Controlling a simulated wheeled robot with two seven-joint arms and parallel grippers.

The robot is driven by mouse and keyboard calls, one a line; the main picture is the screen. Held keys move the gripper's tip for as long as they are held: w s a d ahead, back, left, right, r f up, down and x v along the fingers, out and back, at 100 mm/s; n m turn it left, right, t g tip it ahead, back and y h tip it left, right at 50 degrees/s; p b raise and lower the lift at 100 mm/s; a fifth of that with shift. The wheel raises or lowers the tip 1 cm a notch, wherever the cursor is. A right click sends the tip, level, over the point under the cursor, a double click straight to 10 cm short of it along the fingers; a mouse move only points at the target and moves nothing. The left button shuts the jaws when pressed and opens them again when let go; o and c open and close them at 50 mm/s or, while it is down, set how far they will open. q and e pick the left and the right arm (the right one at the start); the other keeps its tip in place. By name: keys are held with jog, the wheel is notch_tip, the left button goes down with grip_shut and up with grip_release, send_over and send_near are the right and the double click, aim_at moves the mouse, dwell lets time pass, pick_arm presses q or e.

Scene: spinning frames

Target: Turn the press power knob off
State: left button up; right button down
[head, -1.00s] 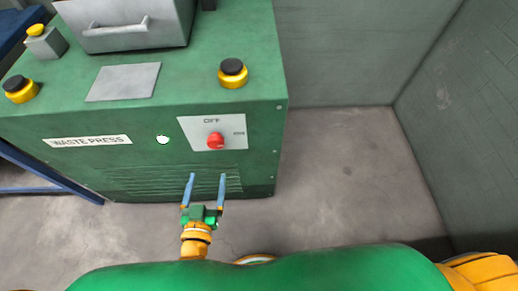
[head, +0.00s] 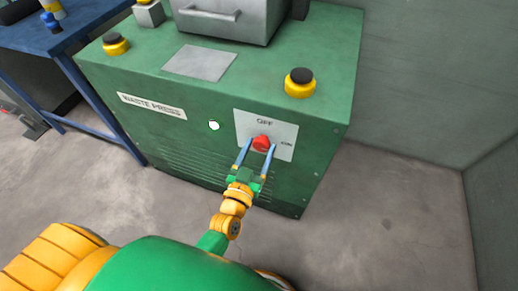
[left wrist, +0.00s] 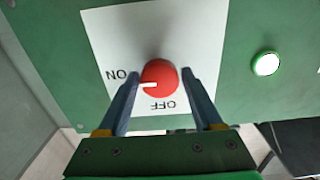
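The red power knob (head: 261,143) sits on a pale plate (head: 284,150) on the front of the green waste press (head: 190,140). In the left wrist view the knob (left wrist: 160,76) has a white mark pointing at the ON label (left wrist: 122,75); the OFF label (left wrist: 163,105) is a quarter turn away. My left gripper (head: 260,145) is open, its two blue-grey fingers on either side of the knob. In the left wrist view the fingertips (left wrist: 161,72) flank it closely; I cannot tell whether they touch it. My right gripper is not in view.
A lit round lamp (head: 213,125) is left of the plate. Yellow-and-black buttons (head: 300,83) stand on the press top. A blue table (head: 60,40) is at the left. The floor (head: 385,215) right of the press is clear up to the grey wall.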

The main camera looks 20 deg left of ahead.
pick_arm(q)
jog(key=c, duration=0.9)
jog(key=n+p, duration=0.1)
jog(key=n, duration=0.7)
jog(key=shift+d+n, duration=0.1)
jog(key=shift+n, duration=0.2)
jog(key=n, duration=0.4)
jog(key=shift+n, duration=2.6)
jog(key=o, duration=1.4)
jog(key=shift+r, duration=0.1)
